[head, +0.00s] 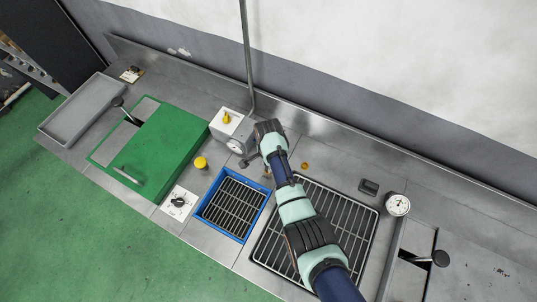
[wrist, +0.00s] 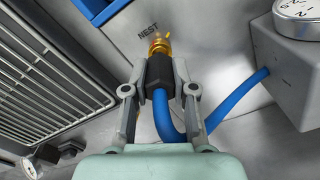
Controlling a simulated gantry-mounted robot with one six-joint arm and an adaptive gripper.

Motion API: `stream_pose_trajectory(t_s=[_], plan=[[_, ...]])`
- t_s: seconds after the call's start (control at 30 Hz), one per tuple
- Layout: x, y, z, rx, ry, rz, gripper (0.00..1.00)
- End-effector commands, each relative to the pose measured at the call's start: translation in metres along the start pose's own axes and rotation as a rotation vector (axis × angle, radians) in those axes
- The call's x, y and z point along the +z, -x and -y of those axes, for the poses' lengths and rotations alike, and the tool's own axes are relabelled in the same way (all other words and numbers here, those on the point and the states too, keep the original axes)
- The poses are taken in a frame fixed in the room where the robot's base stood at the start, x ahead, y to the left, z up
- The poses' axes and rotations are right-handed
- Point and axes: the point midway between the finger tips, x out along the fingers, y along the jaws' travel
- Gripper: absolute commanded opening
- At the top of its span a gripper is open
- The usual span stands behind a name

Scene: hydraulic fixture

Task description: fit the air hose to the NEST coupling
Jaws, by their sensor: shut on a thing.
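In the wrist view my gripper (wrist: 158,91) is shut on the black end fitting (wrist: 160,72) of the air hose, one finger on each side. The blue hose (wrist: 163,117) bends below the fitting and runs right to the gauge box. The brass NEST coupling (wrist: 159,45) stands directly beyond the fitting, lined up with it, beside the printed word NEST. The fitting's far end appears to meet the brass; whether it is seated I cannot tell. In the head view my arm largely hides the hose end and coupling.
The gauge box (wrist: 297,75) stands close on the right in the wrist view, a grating (wrist: 45,85) on the left. In the head view a blue-framed grate (head: 207,217), a green cover (head: 165,150) and a yellow button (head: 201,162) lie left of my arm.

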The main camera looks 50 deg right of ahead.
Motion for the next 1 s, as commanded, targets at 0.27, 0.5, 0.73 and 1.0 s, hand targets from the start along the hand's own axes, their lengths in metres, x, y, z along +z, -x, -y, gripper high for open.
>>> stream_pose_trajectory(t_s=[0.27, 0.5, 0.73, 1.0], plan=[[0.000, -0.008, 0.000, 0.000, 0.000, 0.000, 0.00], [0.000, -0.014, 0.000, 0.000, 0.000, 0.000, 0.00], [0.000, -0.017, 0.000, 0.000, 0.000, 0.000, 0.00], [0.000, -0.017, 0.000, 0.000, 0.000, 0.000, 0.00]])
